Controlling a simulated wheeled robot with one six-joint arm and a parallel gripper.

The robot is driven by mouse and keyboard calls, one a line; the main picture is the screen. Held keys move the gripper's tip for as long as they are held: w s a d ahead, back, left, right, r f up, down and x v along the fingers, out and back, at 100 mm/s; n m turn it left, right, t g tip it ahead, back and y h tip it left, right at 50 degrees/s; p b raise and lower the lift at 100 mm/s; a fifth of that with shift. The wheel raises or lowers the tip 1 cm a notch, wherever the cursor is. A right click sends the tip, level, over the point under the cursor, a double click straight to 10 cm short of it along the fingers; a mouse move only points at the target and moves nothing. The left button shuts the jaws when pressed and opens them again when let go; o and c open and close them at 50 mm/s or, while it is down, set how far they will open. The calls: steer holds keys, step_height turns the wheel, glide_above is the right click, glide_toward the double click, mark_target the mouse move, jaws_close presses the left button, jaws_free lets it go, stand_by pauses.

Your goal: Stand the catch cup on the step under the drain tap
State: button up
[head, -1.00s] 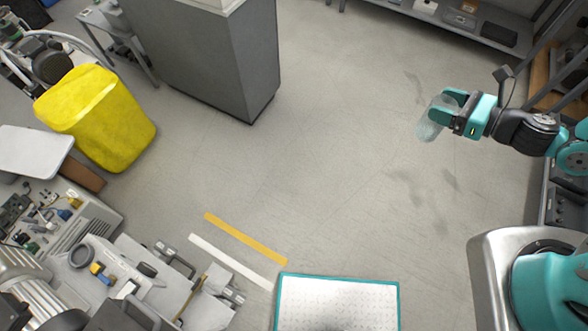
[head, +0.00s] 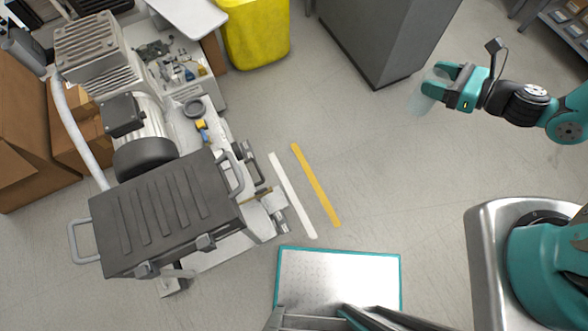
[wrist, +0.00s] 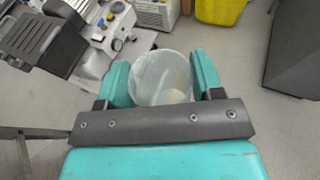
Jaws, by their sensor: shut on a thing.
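My gripper (head: 434,84) is shut on the catch cup (head: 421,103), a clear, pale, see-through cup. It holds the cup in the air above open floor, at the right of the head view. In the wrist view the cup (wrist: 162,80) sits between the two teal fingers of my gripper (wrist: 161,78), its round opening facing the camera. The compressor machine (head: 150,150) stands at the left of the head view, well apart from the cup. Small fittings (head: 268,205) show on its right side. I cannot tell which is the drain tap, nor make out the step clearly.
A white stripe (head: 292,195) and a yellow stripe (head: 315,186) mark the floor right of the machine. A yellow bin (head: 256,35) and a grey cabinet (head: 385,35) stand at the back. Cardboard boxes (head: 25,150) are at the far left. The floor between stripes and gripper is clear.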

steer(key=s+a+f+n+g+y+b, duration=0.2)
steer(key=a+f+b, duration=0.6)
steer(key=f+b, duration=1.4)
steer(key=s+a+f+n+g+h+b, duration=0.1)
steer(key=a+f+n+g+b, duration=0.4)
steer(key=f+b, duration=1.7)
steer(key=s+a+f+n+g+y+b, duration=0.1)
steer(key=s+a+f+g+b, duration=0.15)
steer(key=a+f+b, duration=1.85)
steer(key=s+a+f+b, duration=0.2)
steer(key=a+f+b, duration=0.3)
steer(key=f, duration=0.6)
steer(key=a, duration=0.2)
steer(key=shift+a, duration=0.4)
steer(key=shift+f+g, duration=0.1)
steer(key=shift+g, duration=0.15)
steer(key=shift+f+b, duration=0.15)
steer(key=shift+b, duration=0.15)
steer(key=o, duration=1.2)
